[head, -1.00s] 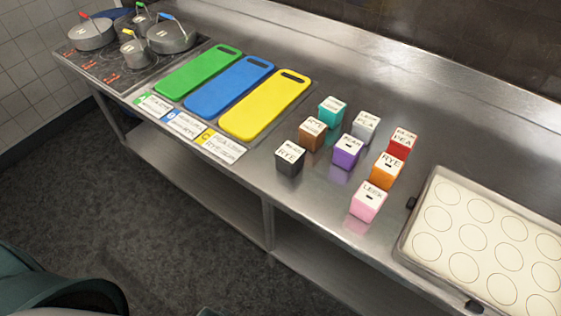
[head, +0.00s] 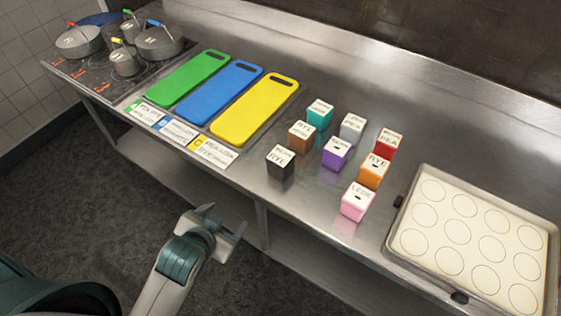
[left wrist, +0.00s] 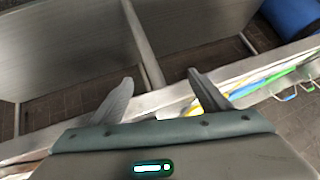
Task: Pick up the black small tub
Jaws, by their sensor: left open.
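The black small tub (head: 280,162) has a white lid with dark lettering. It stands upright near the front edge of the steel counter, at the left front of a group of small coloured tubs. My left gripper (head: 226,222) is open and empty. It is in front of the counter, below and to the left of the black tub, apart from it. The left wrist view shows the two spread fingers of the left gripper (left wrist: 158,88) with nothing between them. The black tub cannot be made out in that view. My right gripper is not in view.
Brown (head: 301,136), purple (head: 336,153), teal (head: 320,114), grey, red, orange and pink (head: 357,203) tubs stand close by. Green, blue and yellow boards (head: 255,110) lie left, with label cards (head: 178,133) before them. Pots stand far left. A tray (head: 396,248) lies right.

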